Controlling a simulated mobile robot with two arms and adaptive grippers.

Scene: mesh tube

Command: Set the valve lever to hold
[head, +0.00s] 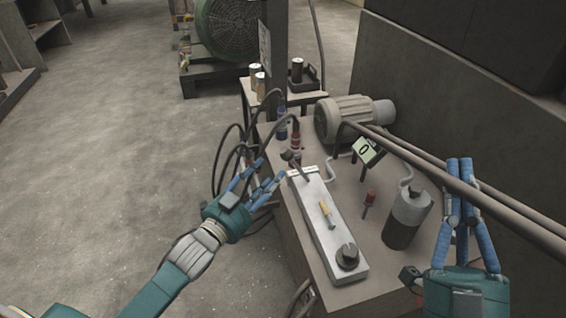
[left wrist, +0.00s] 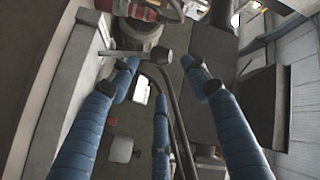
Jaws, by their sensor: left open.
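The valve lever (head: 299,167) is a thin grey rod with a round knob at the far end of the long light-grey panel box (head: 318,232). It slants up and left from the panel, beside a small pale label whose text I cannot read. My left gripper (head: 270,172) is open just left of the lever, apart from it. In the left wrist view, the lever's knob (left wrist: 166,53) shows between and beyond the spread blue fingertips of my left gripper (left wrist: 160,68). My right gripper (head: 460,164) stands at the right, away from the panel, fingers pointing up and close together.
The panel also carries a yellow toggle (head: 327,213) and a black knob (head: 347,255). Black cables (head: 222,160) loop behind my left gripper. A motor (head: 345,118), a display (head: 368,150), a grey cylinder (head: 407,217) and a long pipe (head: 480,196) crowd the right side.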

